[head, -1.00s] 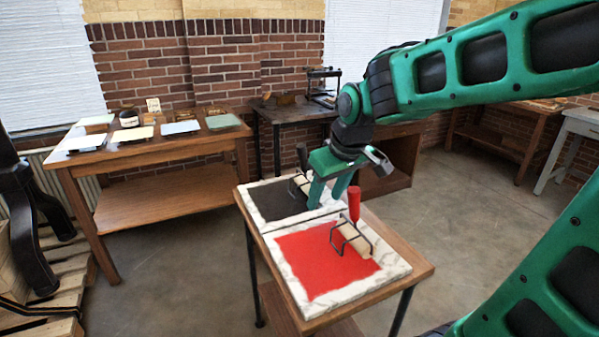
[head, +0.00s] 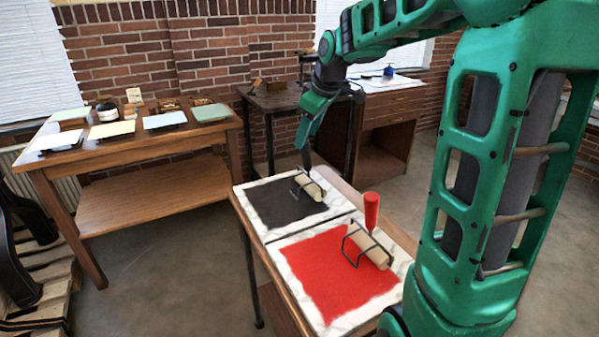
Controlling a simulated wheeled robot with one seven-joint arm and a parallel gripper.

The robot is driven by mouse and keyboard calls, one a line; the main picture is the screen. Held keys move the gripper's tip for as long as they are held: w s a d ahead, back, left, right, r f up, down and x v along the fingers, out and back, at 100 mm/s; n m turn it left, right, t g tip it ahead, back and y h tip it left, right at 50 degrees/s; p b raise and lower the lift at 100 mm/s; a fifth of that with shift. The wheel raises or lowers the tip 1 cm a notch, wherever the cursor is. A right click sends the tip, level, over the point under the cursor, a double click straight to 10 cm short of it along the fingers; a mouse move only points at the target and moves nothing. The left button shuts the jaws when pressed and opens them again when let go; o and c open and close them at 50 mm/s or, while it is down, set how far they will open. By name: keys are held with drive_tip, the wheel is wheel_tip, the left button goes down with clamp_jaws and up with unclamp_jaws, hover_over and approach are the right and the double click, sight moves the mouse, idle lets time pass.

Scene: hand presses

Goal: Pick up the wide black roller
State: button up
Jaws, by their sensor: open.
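The roller with the black handle (head: 306,157) lies on the black-inked slab (head: 272,204). It has a cream cylinder (head: 311,188) and a dark wire frame, and its handle stands up. My gripper (head: 303,140) is open, seen nearly side-on, at the top of that handle. I cannot tell whether the handle is between the fingers or behind them. A second roller, with a red handle (head: 371,210) and a cream cylinder (head: 372,248), rests on the red-inked slab (head: 330,280), apart from my gripper.
Both slabs sit on a small wooden table (head: 345,192). My arm fills the right side. A wooden table (head: 150,150) with paper stacks and a jar stands at left. A dark bench (head: 270,98) and a drawer cabinet (head: 390,108) stand behind.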

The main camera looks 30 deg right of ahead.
sight(306, 143)
drive_tip(key=shift+d+x, duration=0.15)
drive_tip(key=shift+x, duration=1.55)
drive_tip(key=shift+d+x, duration=0.1)
drive_tip(key=shift+x, duration=1.6)
drive_tip(key=shift+s, duration=0.2)
drive_tip(key=c, duration=1)
